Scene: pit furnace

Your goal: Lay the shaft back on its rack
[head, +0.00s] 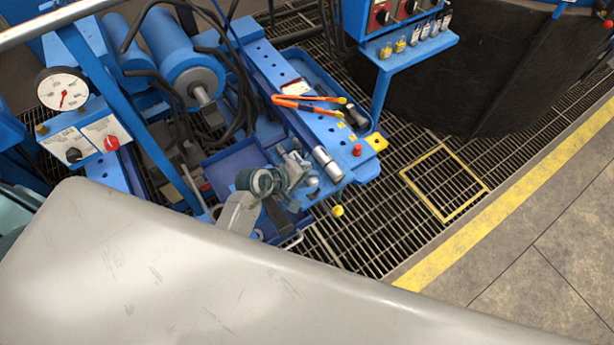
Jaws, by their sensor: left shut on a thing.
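My left gripper (303,173) is above the near end of the blue bench, its wrist coming up from behind a large grey surface. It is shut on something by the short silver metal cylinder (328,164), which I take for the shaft. The cylinder is tilted, and the fingers partly hide the contact. I cannot tell whether it touches the blue bench (318,122). I cannot tell which part is the rack. My right gripper is not in view.
A scratched grey surface (150,270) fills the foreground and hides what is below. A gauge (62,90), a blue cylinder (185,55) and hoses stand left. Open grating (380,230) and a yellow floor stripe (500,205) lie right.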

